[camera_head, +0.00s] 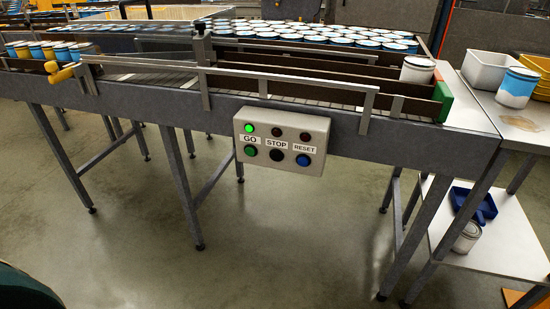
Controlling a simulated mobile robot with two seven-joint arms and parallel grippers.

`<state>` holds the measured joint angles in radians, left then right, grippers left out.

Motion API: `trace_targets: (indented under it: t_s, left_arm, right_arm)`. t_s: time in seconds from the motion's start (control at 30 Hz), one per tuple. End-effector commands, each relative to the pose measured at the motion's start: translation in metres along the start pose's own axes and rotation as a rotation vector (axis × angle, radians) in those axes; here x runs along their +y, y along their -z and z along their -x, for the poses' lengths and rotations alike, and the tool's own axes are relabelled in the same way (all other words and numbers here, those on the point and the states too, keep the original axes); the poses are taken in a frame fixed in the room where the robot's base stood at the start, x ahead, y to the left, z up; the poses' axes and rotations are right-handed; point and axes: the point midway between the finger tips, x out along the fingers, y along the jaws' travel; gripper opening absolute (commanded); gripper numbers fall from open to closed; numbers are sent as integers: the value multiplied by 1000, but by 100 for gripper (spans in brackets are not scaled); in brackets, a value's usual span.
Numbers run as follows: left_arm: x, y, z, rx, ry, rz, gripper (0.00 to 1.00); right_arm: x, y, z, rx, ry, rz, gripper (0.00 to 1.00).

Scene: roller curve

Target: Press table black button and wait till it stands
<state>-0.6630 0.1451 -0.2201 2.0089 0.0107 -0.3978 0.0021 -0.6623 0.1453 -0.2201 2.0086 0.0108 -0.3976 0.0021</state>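The control box (281,141) is a pale grey panel fixed to the front side of the conveyor table. Its lower row holds a green button (250,151) under GO, a black button (276,155) under STOP and a blue button (303,160) under RESET. Above them are three lamps. The green lamp (249,129) is lit, and the other two look dark. Neither of my grippers shows in the head view.
One white can (417,69) stands at the right end of the lane. A side table at right holds a white bin (484,71) and a can (517,88). The floor before the conveyor is clear.

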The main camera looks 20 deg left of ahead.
Motion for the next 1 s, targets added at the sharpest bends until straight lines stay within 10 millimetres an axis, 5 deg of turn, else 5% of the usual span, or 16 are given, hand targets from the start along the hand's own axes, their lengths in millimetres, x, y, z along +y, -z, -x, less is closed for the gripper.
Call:
trace_targets:
  t_s: [0.33, 1.0]
  left_arm:
    - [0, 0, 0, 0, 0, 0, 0]
    - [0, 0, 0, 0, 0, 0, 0]
  right_arm:
    - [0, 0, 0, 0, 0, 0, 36]
    - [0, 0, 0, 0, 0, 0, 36]
